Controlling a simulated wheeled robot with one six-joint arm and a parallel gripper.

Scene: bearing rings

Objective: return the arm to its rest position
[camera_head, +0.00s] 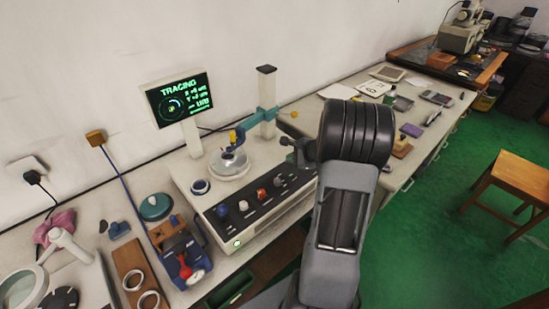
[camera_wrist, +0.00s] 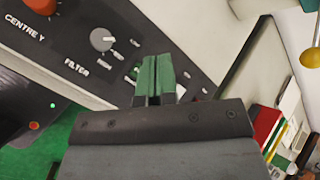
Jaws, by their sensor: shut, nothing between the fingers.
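My arm (camera_head: 345,200) rises in the middle right of the head view, in front of the bench, with its black rounded joint at the top. A dark part of its wrist end shows at the left of that joint, over the right end of the control panel. In the wrist view my gripper (camera_wrist: 157,78) has its two green fingers pressed together with nothing between them. The fingers are in front of the black control panel (camera_wrist: 75,42), close to the FILTER knob (camera_wrist: 102,39). I cannot tell the gap between fingertips and panel.
Loose rings (camera_head: 148,301) lie at the lower left. A wooden stool (camera_head: 515,180) stands on the open green floor at right.

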